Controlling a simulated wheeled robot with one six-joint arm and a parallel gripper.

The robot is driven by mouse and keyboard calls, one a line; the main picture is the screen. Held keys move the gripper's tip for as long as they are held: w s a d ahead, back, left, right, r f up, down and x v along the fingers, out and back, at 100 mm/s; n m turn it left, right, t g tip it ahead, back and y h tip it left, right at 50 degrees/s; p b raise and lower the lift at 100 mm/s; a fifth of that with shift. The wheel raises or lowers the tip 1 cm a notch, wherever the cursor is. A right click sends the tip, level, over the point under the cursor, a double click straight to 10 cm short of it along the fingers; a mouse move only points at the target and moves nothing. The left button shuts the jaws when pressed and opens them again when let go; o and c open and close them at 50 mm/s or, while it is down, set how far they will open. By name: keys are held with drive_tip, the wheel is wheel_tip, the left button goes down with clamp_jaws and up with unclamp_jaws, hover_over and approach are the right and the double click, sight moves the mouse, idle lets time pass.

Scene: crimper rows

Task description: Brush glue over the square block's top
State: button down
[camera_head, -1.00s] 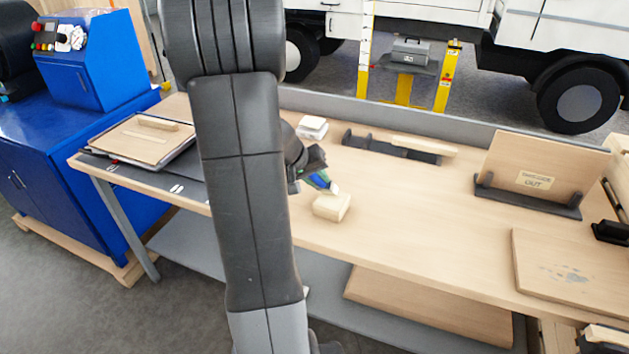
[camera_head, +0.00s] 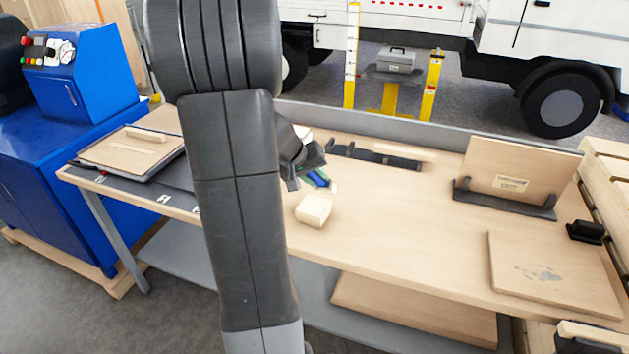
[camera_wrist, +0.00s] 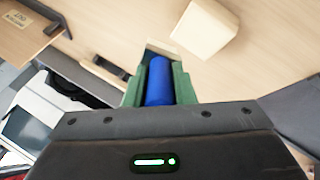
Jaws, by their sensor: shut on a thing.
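A pale wooden square block (camera_head: 313,210) stands on the workbench near its front edge; it also shows in the wrist view (camera_wrist: 205,28). My gripper (camera_head: 314,176) is shut on a brush with a blue handle (camera_wrist: 159,82), held between its green fingers. In the wrist view a pale end of the brush shows beyond the fingertips, pointing towards the block's side of the picture. In the head view the brush is just behind and above the block, apart from it. My arm hides part of the bench to the left. Whether glue is on the block's top I cannot tell.
The workbench (camera_head: 400,225) is clear around the block. A dark rack (camera_head: 372,157) lies behind, and a board in a dark stand (camera_head: 505,193) is at right. A stained board (camera_head: 553,272) lies front right. A clipboard-like board (camera_head: 118,152) is at left.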

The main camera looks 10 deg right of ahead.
drive_tip(key=shift+r+p, duration=0.9)
drive_tip(key=shift+r, duration=0.9)
